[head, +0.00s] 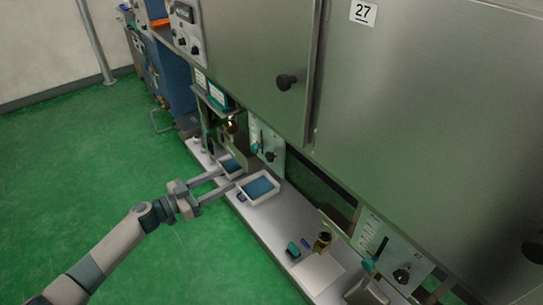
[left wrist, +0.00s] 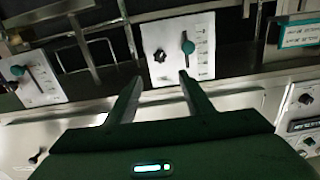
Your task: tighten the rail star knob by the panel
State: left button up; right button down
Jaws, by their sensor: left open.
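A black star knob (head: 270,156) sits on a white panel (head: 253,130) beside a teal-handled lever (head: 257,147). In the left wrist view, the star knob (left wrist: 160,56) is left of the teal lever (left wrist: 187,46) on the white panel (left wrist: 205,70). A second panel farther right in the head view carries another dark knob (head: 401,275) and teal lever (head: 375,256). My left gripper (head: 228,180) is open and empty, above the shelf edge and apart from the knob. In the left wrist view, its fingers (left wrist: 158,77) point toward the knob's panel. My right gripper is out of view.
Two white trays with blue contents (head: 277,190) (head: 224,161) stand on the pale shelf (head: 262,224) by my left gripper. A brass cylinder (head: 322,241) and a teal block (head: 292,250) stand farther right. Large metal doors (head: 410,110) overhang the panels. The green floor is clear.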

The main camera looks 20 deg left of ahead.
aim_at(268, 157)
pick_arm(q)
jog(key=shift+s+a, duration=0.1)
jog(key=x, duration=1.7)
jog(key=shift+r, duration=0.1)
jog(key=shift+c, duration=0.2)
jog(key=c, duration=1)
